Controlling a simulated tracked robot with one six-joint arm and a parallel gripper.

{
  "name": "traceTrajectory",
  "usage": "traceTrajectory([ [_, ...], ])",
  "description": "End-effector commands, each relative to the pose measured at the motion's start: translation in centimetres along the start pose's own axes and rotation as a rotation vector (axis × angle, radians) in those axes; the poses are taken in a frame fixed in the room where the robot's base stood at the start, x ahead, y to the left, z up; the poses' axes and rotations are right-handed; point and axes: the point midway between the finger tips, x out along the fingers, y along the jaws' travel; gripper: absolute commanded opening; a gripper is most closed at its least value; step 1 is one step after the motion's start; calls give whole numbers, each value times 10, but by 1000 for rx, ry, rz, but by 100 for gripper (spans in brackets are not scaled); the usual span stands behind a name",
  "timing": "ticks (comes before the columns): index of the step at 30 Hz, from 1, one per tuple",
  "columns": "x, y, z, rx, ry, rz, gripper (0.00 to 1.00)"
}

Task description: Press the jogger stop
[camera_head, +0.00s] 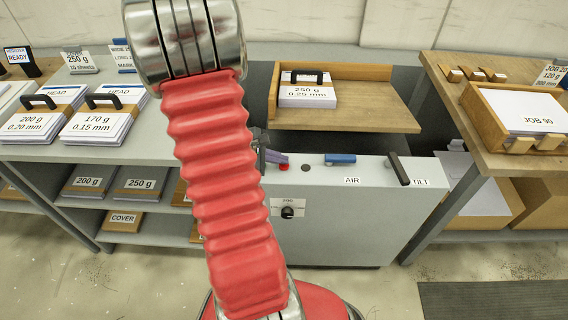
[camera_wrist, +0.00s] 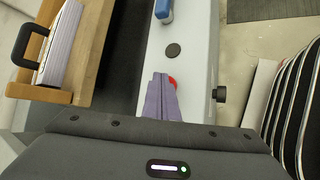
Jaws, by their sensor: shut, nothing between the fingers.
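The grey jogger cabinet (camera_head: 340,225) stands in the middle of the head view, with its controls along the top. A red button (camera_head: 283,167), which looks like the stop, sits on that top and also shows in the wrist view (camera_wrist: 173,82). My gripper (camera_head: 284,159) has purple fingers, shut and empty. In the wrist view the fingertips (camera_wrist: 161,76) lie right at the red button and cover part of it. I cannot tell whether they touch it or hover above it. My red-sleeved arm hides the cabinet's left part.
A dark round button (camera_head: 305,168), a blue control (camera_head: 340,159) near the AIR label and a black TILT lever (camera_head: 398,170) lie to the right. A knob (camera_head: 288,212) is on the front. Behind is a wooden tray (camera_head: 375,115) with a 250 g stack (camera_head: 307,96).

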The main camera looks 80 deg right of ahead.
Motion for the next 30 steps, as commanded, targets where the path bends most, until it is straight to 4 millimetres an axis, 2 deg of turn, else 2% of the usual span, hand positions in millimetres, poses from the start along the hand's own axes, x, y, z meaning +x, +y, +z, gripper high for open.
traceTrajectory([
  [8, -8, 6, 6, 1, 0, 1, 0],
  [20, -9, 7, 7, 1, 0, 1, 0],
  [30, -25, 18, 18, 2, 0, 3, 0],
])
